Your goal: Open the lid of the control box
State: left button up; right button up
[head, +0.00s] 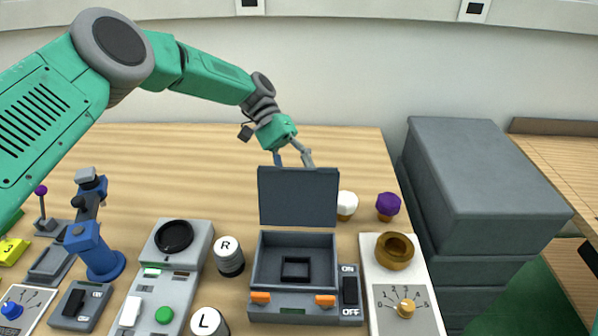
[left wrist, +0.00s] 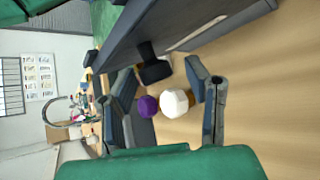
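The control box (head: 256,262) is a grey box in the front middle, with two orange latches on its front. Its dark grey lid (head: 298,196) stands roughly upright at the back edge, so the inside shows with a small black square recess or part (head: 295,268). My left gripper (head: 293,160) is just behind the lid's top edge, pointing down, its tips partly hidden by the lid. In the left wrist view its two fingers (left wrist: 168,95) are spread with nothing held between them. A dark panel, apparently the lid (left wrist: 185,30), is beside them. My right gripper does not show.
White (head: 347,204) and purple (head: 388,206) knobs stand right of the lid. A dial panel (head: 385,300) is right of the box; an R button (head: 229,256) and a switch panel (head: 160,285) are left. Grey blocks (head: 480,185) stand at right. The table behind is clear.

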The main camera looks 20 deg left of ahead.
pick_arm(q)
jog(key=shift+w, duration=0.1)
jog(key=shift+a, duration=0.1)
jog(key=shift+a+r, duration=0.1)
jog(key=v, duration=0.7)
jog(key=shift+w, duration=0.3)
jog(key=shift+a, duration=0.1)
